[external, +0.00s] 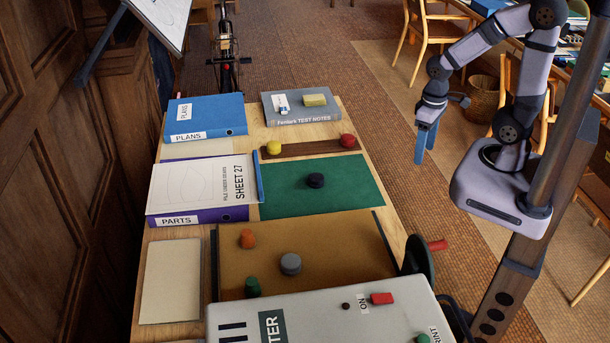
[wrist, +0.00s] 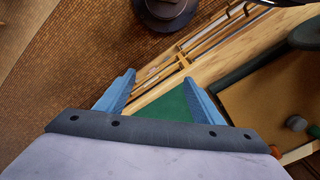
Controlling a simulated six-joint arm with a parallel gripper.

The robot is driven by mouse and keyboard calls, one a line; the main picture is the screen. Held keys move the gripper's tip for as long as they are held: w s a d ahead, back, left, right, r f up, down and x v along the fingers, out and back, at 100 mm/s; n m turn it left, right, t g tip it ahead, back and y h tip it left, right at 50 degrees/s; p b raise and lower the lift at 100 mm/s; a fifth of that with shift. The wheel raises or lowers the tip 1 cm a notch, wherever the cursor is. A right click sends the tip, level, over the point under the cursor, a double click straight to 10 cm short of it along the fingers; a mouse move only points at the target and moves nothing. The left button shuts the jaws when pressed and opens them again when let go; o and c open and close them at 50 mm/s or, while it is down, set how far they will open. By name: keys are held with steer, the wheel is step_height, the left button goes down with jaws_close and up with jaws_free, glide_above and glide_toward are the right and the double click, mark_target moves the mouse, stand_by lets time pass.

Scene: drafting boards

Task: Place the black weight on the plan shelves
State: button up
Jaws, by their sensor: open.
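My gripper (external: 426,150) is open and empty, pointing down in the air to the right of the table. In the wrist view, my gripper's fingers (wrist: 160,80) are spread, with part of the green mat (wrist: 170,106) behind them. Narrow wooden slots (wrist: 205,42) along the table's side show in the wrist view; they look like the plan shelves.
A tan board (external: 340,255) holds a grey weight (external: 290,264), an orange one (external: 248,239) and a green one (external: 252,287). A strip holds yellow (external: 274,147) and red (external: 347,141) pieces. A grey machine (external: 320,318) fills the front.

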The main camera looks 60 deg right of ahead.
mark_target(316, 176)
steer(key=shift+f, duration=0.1)
steer(key=w+a+f+t+b, duration=0.1)
steer(key=w+f+t+b, duration=0.1)
steer(key=w+f, duration=0.1)
steer(key=w+a+f+t+b, duration=0.2)
steer(key=w+f, duration=0.2)
steer(key=w, duration=0.2)
steer(key=w+a+f+n+t+b, duration=0.1)
steer(key=w+f+b, duration=0.1)
steer(key=w, duration=0.3)
steer(key=shift+a+f+t+y, duration=0.3)
steer(key=shift+f+t+y, duration=0.1)
steer(key=shift+f, duration=0.25)
steer(key=w+a+f+t+b, duration=0.1)
steer(key=w+a+t+b, duration=0.1)
steer(key=w+a+f+n+t+y+b, duration=0.1)
steer(key=w+a+t+b, duration=0.1)
steer(key=w, duration=0.1)
steer(key=w+a+f+t+b, duration=0.1)
steer(key=w+a+t, duration=0.1)
steer(key=w, duration=0.1)
steer(key=shift+w+f+y+b, duration=0.2)
steer(key=shift+f+y+b, duration=0.05)
steer(key=shift+y+b, duration=0.15)
steer(key=shift+w+a+r+n+t+b, duration=0.25)
steer(key=shift+w+a+n+t+b, duration=0.05)
steer(key=shift+a+t, duration=0.3)
steer(key=shift+p+x, duration=0.7)
steer(key=shift+x, duration=3)
steer(key=shift+d, duration=0.15)
